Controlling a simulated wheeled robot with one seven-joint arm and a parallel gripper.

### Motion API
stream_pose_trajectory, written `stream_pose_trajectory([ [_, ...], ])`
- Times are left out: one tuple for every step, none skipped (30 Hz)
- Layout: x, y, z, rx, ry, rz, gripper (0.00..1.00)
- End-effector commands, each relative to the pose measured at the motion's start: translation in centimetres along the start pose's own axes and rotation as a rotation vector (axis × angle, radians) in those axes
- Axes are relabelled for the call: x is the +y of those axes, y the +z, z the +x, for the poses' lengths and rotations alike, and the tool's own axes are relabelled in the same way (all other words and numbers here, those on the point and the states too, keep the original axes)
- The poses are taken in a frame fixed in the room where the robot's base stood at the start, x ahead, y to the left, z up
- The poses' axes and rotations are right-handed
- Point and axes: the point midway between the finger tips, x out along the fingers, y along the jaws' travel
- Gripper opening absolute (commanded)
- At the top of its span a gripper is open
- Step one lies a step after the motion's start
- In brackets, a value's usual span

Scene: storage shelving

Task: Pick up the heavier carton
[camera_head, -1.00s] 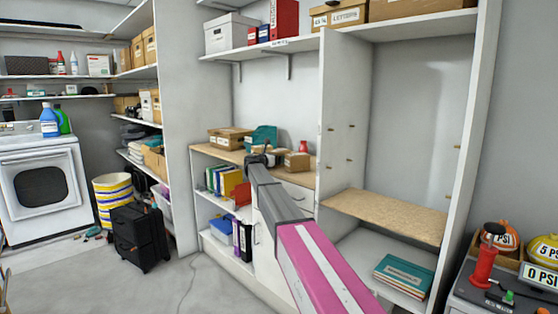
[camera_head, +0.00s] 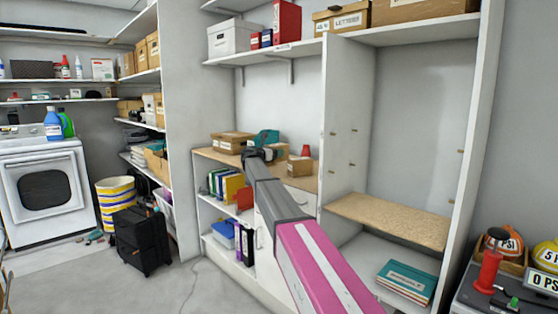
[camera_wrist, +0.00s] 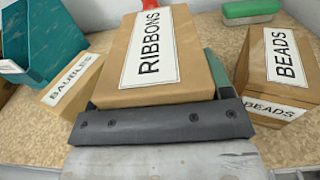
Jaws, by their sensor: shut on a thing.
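My gripper (camera_wrist: 162,118) is shut on a brown carton labelled RIBBONS (camera_wrist: 185,60) in the middle of the wrist view. The carton looks close to the camera, and its underside is hidden, so I cannot tell whether it clears the board. A carton labelled BEADS (camera_wrist: 262,75) stands to its right on the speckled board. A carton labelled BAUBLES (camera_wrist: 62,100) lies to its left, partly hidden. In the head view my gripper (camera_head: 257,153) is over the wooden shelf top, small and partly hidden behind my arm. A small carton (camera_head: 299,166) stands right of it.
In the head view, brown boxes (camera_head: 230,142) stand left of my gripper. A tall white divider (camera_head: 345,130) rises to the right. The right shelf (camera_head: 390,218) is bare.

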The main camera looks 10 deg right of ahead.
Motion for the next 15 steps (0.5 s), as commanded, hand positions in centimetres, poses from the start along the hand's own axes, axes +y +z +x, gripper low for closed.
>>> stream_pose_trajectory([
  [0.4, 0.8, -1.3, -0.002, 0.002, 0.001, 0.38],
  [0.6, 1.2, -2.0, -0.002, 0.001, 0.001, 0.38],
  [0.8, 1.8, -2.8, -0.002, 0.001, 0.0, 0.38],
  [1.0, 2.2, -3.4, -0.002, 0.001, 0.0, 0.38],
  [1.2, 2.6, -3.9, -0.002, 0.001, 0.001, 0.38],
  [1.4, 3.0, -4.7, -0.002, 0.001, 0.001, 0.38],
  [1.6, 3.3, -5.2, -0.002, 0.001, 0.001, 0.38],
  [1.7, 3.6, -5.7, -0.002, 0.0, 0.001, 0.38],
  [1.9, 4.0, -6.2, -0.002, 0.0, 0.0, 0.38],
  [2.0, 4.2, -6.6, -0.002, 0.0, 0.0, 0.38],
  [2.1, 4.4, -7.0, -0.002, 0.0, 0.0, 0.38],
  [2.3, 4.7, -7.5, -0.002, 0.0, 0.0, 0.38],
  [2.4, 4.9, -7.8, -0.002, 0.0, 0.0, 0.38],
  [2.5, 5.1, -8.0, -0.002, -0.001, 0.0, 0.38],
  [2.5, 5.2, -8.2, -0.002, -0.001, 0.0, 0.38],
])
